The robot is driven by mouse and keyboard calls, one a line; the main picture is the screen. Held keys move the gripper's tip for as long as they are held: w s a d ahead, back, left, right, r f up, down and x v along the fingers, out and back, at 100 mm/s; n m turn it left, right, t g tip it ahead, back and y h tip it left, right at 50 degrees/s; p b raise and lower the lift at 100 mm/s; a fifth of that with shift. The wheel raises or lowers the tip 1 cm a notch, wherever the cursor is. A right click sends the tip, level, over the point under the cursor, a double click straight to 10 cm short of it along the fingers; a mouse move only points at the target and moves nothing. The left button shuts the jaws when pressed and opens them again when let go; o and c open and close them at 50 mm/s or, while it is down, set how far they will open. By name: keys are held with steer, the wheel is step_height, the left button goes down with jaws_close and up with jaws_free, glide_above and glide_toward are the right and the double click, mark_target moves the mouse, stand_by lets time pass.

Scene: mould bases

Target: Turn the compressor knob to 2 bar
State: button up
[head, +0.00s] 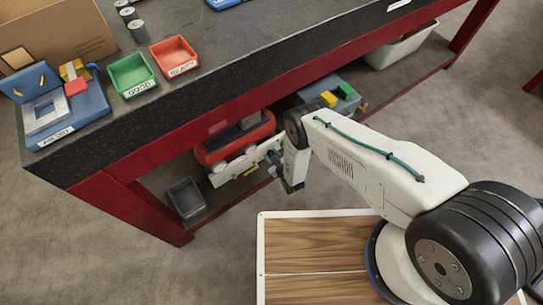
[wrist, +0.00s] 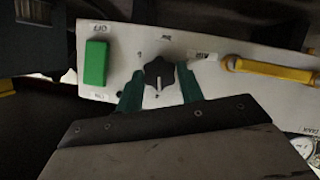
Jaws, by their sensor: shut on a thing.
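The compressor (head: 238,138) is a red machine on the shelf under the bench, with a pale front panel (head: 230,174). In the wrist view the panel (wrist: 222,85) carries a dark lobed knob (wrist: 160,69) with a white pointer mark facing down in the picture. Small scale marks around it are too blurred to read. My gripper (wrist: 159,84) has a green finger on each side of the knob and is shut on it. In the head view my gripper (head: 274,160) is at the panel, and the knob is not clear there.
A green switch (wrist: 95,62) sits left of the knob, a yellow handle (wrist: 270,68) right. A gauge (wrist: 304,147) shows partly at the right edge. A dark bin (head: 186,197) and a blue-grey box (head: 328,96) flank the compressor. The bench top (head: 235,45) overhangs it.

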steer(key=n, duration=0.1)
steer(key=n+t+h, duration=0.1)
steer(key=n+t, duration=0.1)
steer(key=n, duration=0.1)
steer(key=shift+s+a+f+h, duration=0.1)
steer(key=shift+s+a+h, duration=0.15)
steer(key=shift+a+h, duration=0.1)
stand_by(0.4)
steer(key=o, duration=1)
steer(key=shift+d, duration=0.1)
steer(key=v, duration=0.7)
steer(key=shift+s+d, duration=0.1)
steer(key=shift+s, duration=0.25)
